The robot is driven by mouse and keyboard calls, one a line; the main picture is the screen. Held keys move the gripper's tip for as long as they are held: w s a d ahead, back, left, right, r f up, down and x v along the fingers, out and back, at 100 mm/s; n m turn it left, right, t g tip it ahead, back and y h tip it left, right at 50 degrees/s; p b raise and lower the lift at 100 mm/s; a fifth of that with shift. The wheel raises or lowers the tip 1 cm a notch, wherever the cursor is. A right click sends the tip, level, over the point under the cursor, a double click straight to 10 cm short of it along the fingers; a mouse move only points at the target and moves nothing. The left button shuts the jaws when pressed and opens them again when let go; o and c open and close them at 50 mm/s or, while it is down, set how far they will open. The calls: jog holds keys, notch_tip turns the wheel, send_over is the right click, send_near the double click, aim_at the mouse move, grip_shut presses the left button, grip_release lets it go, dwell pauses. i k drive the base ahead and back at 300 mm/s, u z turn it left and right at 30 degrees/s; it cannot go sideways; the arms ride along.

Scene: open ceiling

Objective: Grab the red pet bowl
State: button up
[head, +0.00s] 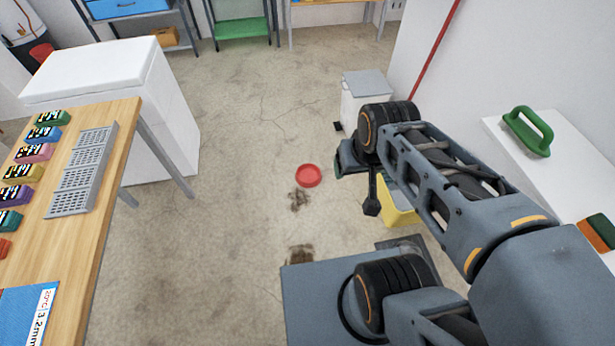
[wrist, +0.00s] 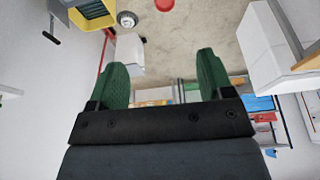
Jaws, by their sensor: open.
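The red pet bowl (head: 309,175) sits on the concrete floor near the middle of the head view, beside a dark stain. It also shows at the top edge of the wrist view (wrist: 165,4), partly cut off. My gripper (wrist: 160,75) shows in the wrist view with its two green fingers wide apart and nothing between them. In the head view my gripper is mostly hidden behind my arm, to the right of the bowl and apart from it.
A wooden table (head: 112,170) with a grey rack (head: 84,170) and several coloured boxes stands at left, beside a white chest (head: 100,75). A white bin (head: 362,97) and a yellow container (head: 400,207) stand at right. A white counter (head: 545,180) holds a green handled object (head: 528,132).

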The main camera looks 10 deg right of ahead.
aim_at(308, 176)
jog(key=u, duration=0.45)
jog(key=i, duration=1.8)
jog(key=z, duration=0.15)
